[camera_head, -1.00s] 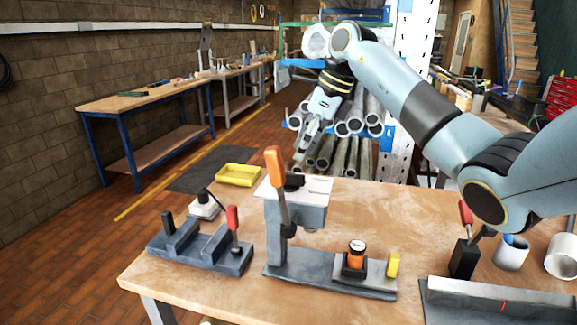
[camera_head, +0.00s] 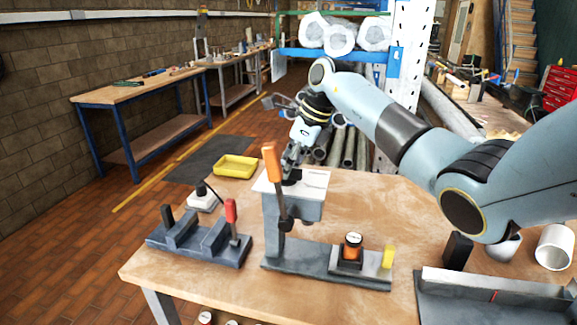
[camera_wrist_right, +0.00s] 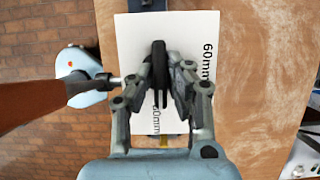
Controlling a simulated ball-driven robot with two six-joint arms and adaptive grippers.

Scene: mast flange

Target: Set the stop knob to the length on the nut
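The press (camera_head: 296,205) stands on the bench, with a white top plate (camera_head: 310,178) and an orange-handled lever (camera_head: 272,165). The black stop knob (camera_wrist_right: 159,62) sits on the plate. The plate carries length marks; "60mm" is readable at its right, another is partly hidden by the fingers. My right gripper (camera_wrist_right: 161,80) is over the plate with its fingers closed in on both sides of the knob; it also shows in the head view (camera_head: 291,165). The orange nut (camera_head: 352,252) with a pale top sits in a dark holder; its length marking is too small to read. My left gripper is out of view.
A dark fixture (camera_head: 190,247) with a red handle stands left of the press. A yellow tray (camera_head: 236,166) lies behind it. A metal channel (camera_head: 490,285) and white cups (camera_head: 553,247) are at right.

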